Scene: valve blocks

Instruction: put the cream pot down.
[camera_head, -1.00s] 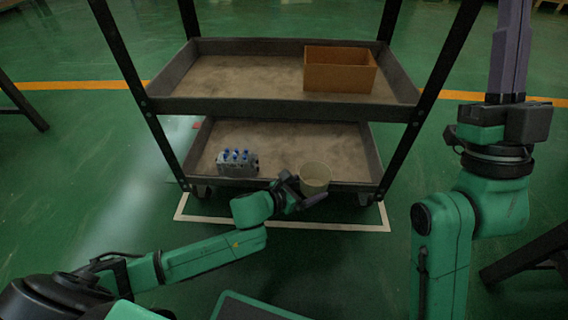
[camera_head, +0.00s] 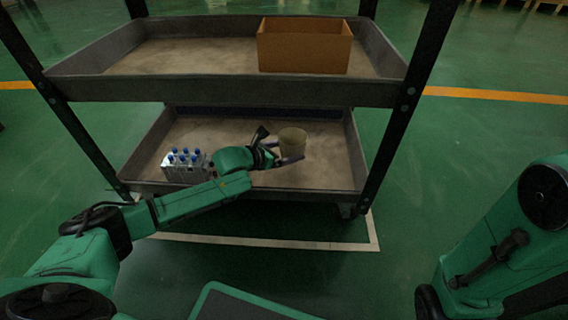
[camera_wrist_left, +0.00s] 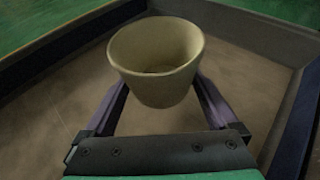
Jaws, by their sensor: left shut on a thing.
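The cream pot (camera_head: 292,142) is upright between the fingers of my left gripper (camera_head: 279,147), over the lower shelf (camera_head: 325,172) of the cart. The left wrist view also shows the pot (camera_wrist_left: 157,62), open at the top and empty, with the fingers of my left gripper (camera_wrist_left: 160,95) closed on its two sides. The shelf floor lies below it. I cannot tell whether the pot's base touches the shelf. My right gripper is out of view; only part of my right arm shows at the right of the head view.
A valve block with blue caps (camera_head: 183,163) sits on the lower shelf, left of my left gripper. An orange-brown box (camera_head: 303,46) stands on the upper shelf (camera_head: 190,57). Dark cart posts (camera_head: 405,100) flank the shelves. The lower shelf is bare right of the pot.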

